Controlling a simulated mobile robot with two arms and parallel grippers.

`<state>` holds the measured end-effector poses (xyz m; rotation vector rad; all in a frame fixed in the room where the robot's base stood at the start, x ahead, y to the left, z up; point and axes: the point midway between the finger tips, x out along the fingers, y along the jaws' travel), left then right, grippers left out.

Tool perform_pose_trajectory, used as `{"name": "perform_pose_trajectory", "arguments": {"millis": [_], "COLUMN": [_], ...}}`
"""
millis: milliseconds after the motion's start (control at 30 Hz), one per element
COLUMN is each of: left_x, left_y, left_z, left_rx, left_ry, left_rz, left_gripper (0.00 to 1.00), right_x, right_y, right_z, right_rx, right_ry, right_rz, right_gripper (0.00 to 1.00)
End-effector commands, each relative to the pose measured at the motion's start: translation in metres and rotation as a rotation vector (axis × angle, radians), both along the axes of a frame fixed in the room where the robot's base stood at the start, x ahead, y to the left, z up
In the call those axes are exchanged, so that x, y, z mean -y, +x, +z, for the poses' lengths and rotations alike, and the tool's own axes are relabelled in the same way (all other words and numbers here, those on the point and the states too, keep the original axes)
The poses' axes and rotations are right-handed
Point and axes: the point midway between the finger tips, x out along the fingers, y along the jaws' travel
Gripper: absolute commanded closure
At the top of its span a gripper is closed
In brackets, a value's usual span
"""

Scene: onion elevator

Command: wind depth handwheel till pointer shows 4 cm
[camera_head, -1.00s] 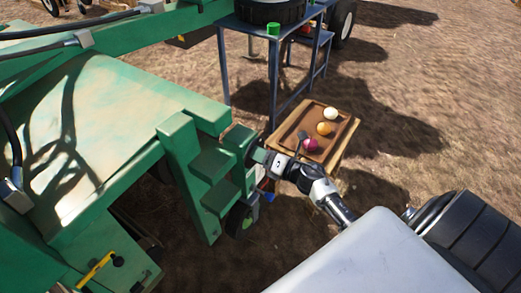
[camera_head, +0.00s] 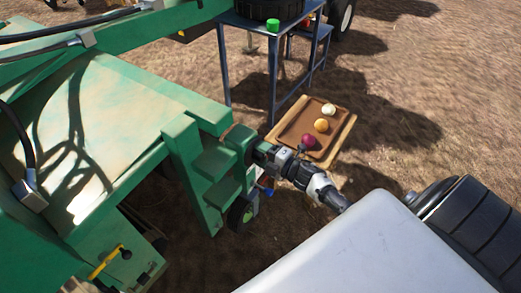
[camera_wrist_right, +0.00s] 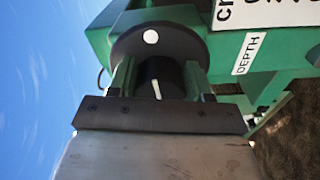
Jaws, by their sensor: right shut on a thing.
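The depth handwheel (camera_wrist_right: 188,40) is a dark round disc with a white dot, in the right wrist view on a green machine part. A dark round hub (camera_wrist_right: 152,72) with a white line stands out in front of it. My right gripper (camera_wrist_right: 158,80) is shut on this hub, one finger on each side. In the head view my right gripper (camera_head: 262,154) is at the green machine's near end, and the wheel is too small to make out. A white DEPTH label (camera_wrist_right: 249,53) and part of a cm plate (camera_wrist_right: 270,10) show beside the wheel. No pointer is visible. My left gripper is out of view.
A wooden tray (camera_head: 290,142) with a white, an orange and a purple onion lies just right of my right gripper. A small wheel (camera_head: 241,213) sits below the green steps (camera_head: 216,165).

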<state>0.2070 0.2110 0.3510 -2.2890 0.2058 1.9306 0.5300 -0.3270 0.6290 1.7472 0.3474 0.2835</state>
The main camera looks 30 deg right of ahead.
Motion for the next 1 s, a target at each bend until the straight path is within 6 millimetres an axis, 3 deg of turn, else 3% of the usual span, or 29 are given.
{"name": "perform_pose_trajectory", "arguments": {"millis": [400,967,1000], "left_x": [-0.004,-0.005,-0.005], "left_y": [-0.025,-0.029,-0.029], "left_z": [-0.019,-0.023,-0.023], "left_rx": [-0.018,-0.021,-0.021], "left_ry": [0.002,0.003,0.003], "left_rz": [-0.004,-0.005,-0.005], "left_gripper": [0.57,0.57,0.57], "right_x": [0.001,0.001,0.001], "right_y": [0.000,0.000,0.000], "right_z": [-0.001,-0.002,-0.002], "right_rx": [-0.080,-0.091,-0.091], "right_ry": [0.186,0.217,0.217], "right_rz": [-0.003,-0.002,-0.002], "right_gripper": [0.74,0.74,0.49]}}
